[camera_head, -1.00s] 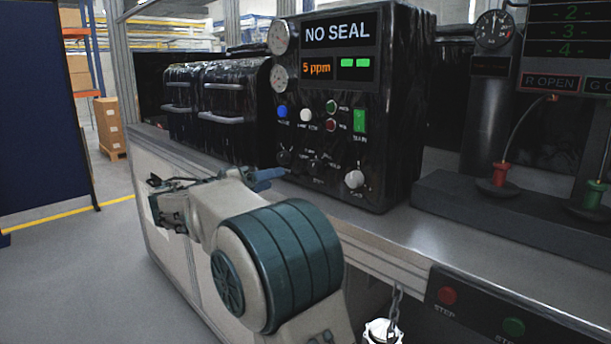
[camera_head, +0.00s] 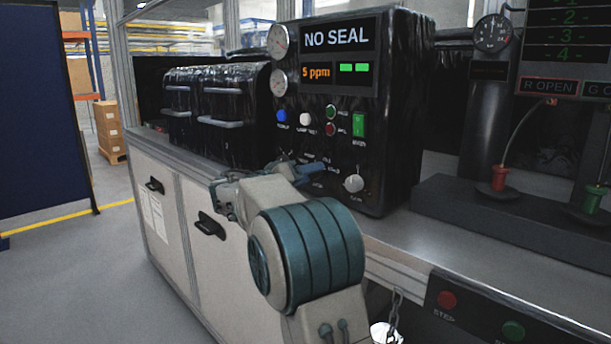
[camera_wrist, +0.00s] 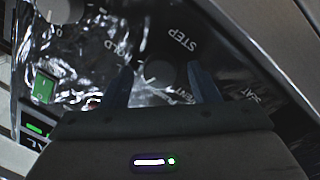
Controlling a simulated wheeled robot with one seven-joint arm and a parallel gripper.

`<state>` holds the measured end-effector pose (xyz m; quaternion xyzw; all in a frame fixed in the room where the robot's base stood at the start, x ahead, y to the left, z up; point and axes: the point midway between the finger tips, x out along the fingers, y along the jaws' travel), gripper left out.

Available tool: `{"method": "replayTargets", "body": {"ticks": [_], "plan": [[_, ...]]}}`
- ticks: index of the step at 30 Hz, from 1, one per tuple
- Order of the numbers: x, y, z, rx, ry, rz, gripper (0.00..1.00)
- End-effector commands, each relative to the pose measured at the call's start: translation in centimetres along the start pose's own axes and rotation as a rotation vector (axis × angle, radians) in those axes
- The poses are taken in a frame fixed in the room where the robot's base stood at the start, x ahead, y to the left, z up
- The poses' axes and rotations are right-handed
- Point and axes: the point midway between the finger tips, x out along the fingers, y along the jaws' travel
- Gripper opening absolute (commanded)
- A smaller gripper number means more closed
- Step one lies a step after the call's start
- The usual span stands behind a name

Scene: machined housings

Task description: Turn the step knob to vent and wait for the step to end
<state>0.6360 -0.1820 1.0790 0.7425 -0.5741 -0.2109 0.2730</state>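The step knob (camera_wrist: 160,73) is a small dark grey round knob on the glossy black panel, under the STEP lettering in the wrist view. My gripper (camera_wrist: 159,74) is open, one blue finger on each side of the knob with visible gaps. Which mark the knob points at is hard to tell. In the head view my gripper (camera_head: 316,172) is at the lower part of the black tester (camera_head: 405,110) and hides the knob. The tester's display (camera_head: 338,35) reads NO SEAL, with 5 ppm and two green bars below.
A pale knob (camera_head: 354,183) and a lit green switch (camera_head: 358,124) are right of my gripper in the head view. Black cases (camera_head: 232,110) stand left of the tester. A dark fixture (camera_head: 455,205) with red and green plugs stands right on the bench.

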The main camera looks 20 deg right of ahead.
Motion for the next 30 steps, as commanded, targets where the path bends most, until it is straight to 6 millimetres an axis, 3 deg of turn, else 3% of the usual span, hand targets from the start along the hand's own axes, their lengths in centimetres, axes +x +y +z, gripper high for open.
{"method": "replayTargets", "body": {"ticks": [1,5,17,30], "plan": [[-0.01,-0.01,0.01,0.000,0.000,0.000,0.44],[-0.02,-0.01,0.01,0.000,0.000,0.000,0.10],[-0.08,-0.03,0.04,-0.054,0.004,0.003,0.10],[-0.14,-0.03,0.08,-0.393,0.029,0.023,0.10]]}}
